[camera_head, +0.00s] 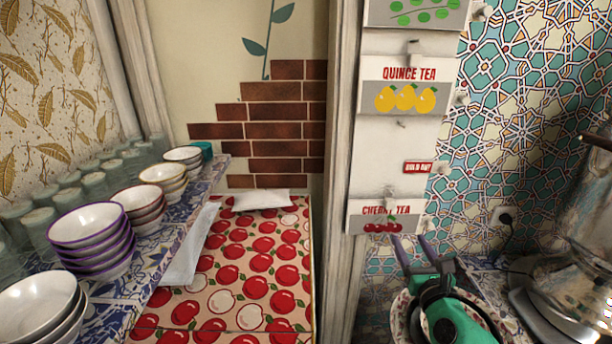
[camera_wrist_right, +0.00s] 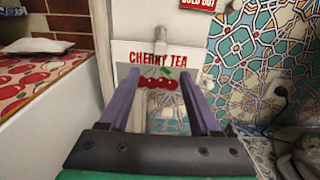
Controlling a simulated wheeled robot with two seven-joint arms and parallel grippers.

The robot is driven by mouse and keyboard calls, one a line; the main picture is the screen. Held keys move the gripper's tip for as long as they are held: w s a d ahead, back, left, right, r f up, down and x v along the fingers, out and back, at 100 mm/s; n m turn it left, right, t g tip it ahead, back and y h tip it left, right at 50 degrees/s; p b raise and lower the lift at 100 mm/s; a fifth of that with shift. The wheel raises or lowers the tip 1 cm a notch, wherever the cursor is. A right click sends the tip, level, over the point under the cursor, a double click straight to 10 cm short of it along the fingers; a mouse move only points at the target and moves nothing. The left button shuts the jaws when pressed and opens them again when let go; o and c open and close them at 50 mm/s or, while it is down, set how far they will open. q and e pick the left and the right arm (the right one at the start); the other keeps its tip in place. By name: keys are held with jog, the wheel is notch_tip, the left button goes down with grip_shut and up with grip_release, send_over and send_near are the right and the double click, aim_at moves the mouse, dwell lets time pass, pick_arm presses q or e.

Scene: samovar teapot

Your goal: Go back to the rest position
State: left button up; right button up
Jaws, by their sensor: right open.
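My right gripper (camera_head: 420,250) is in the lower right of the head view, with a green body and two purple-grey fingers pointing up and away. Its fingers are apart with nothing between them. In the right wrist view the open gripper (camera_wrist_right: 160,105) faces the white cherry tea sign (camera_wrist_right: 145,55), which shows behind the fingers. The cherry tea sign (camera_head: 370,218) also hangs on the narrow wall post in the head view, just beyond the fingertips. I cannot tell whether they touch it. My left gripper is not in view.
Stacked bowls (camera_head: 92,240) and several glasses stand on a tiled shelf (camera_head: 190,225) at left. An apple-patterned surface (camera_head: 240,260) lies in the middle. A metal samovar (camera_head: 580,240) stands at far right, near a wall socket (camera_head: 505,216). A patterned plate (camera_head: 402,315) sits partly hidden behind my right gripper.

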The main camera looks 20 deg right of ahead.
jog(key=s+r+m+t+h, duration=0.25)
jog(key=r+m+h, duration=0.25)
jog(key=r+m, duration=0.6)
jog(key=s+a+f+m+g+y, duration=0.1)
jog(key=s+f+m+g+y, duration=0.15)
jog(key=f+m+g, duration=0.55)
jog(key=s+a+f+m+g+y, duration=0.2)
jog(key=s+f+m+g, duration=0.1)
jog(key=f+m, duration=0.9)
jog(key=s+a+f+g+y, duration=0.55)
jog(key=a+f, duration=0.45)
jog(key=a, duration=0.3)
jog(key=s+f+n+y, duration=0.1)
jog(key=s+f, duration=0.1)
jog(key=f, duration=1)
jog(key=s+f, duration=0.2)
jog(key=f, duration=1)
jog(key=s+d+f+g, duration=0.2)
jog(key=s+f, duration=1.2)
jog(key=s, duration=0.2)
jog(key=shift+s, duration=0.25)
